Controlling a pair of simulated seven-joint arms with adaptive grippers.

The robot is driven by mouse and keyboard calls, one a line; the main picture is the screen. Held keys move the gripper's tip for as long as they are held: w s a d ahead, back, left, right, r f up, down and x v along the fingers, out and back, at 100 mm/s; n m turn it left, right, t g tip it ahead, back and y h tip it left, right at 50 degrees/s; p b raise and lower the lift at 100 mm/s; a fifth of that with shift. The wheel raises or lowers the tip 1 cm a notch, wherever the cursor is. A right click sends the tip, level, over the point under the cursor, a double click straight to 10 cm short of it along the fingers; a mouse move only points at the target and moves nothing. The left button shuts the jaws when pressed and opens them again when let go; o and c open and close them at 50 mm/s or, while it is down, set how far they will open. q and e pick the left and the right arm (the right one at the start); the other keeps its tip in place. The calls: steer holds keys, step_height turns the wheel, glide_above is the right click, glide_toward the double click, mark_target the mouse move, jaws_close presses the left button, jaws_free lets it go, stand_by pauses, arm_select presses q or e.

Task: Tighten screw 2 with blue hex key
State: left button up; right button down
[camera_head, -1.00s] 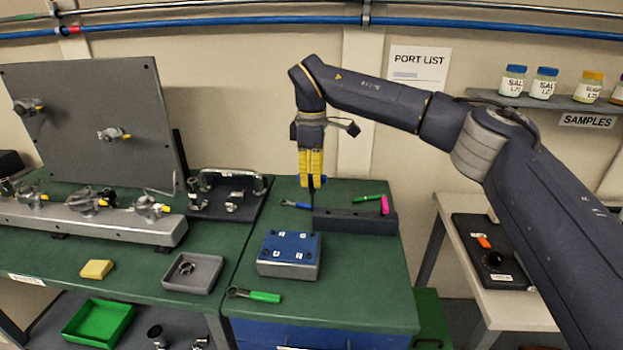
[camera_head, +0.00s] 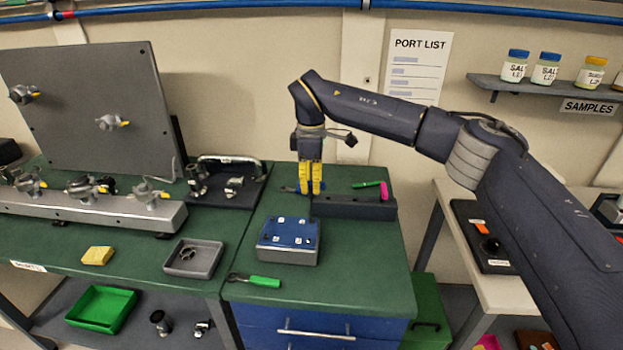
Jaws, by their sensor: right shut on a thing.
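My right gripper (camera_head: 311,191) points down above the back of the green bench top, just left of the dark holder block. My left gripper is not in view.
The dark holder block (camera_head: 355,207) stands right of the gripper, with a green and pink tool (camera_head: 370,185) behind it. A green-handled tool (camera_head: 265,282) lies in front of the screw block. A grey tray (camera_head: 194,262) sits to the left. The bench front right is clear.

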steer(key=shift+f, duration=0.2)
steer(key=shift+n, duration=2)
steer(key=shift+n, duration=2)
steer(key=n, duration=0.4)
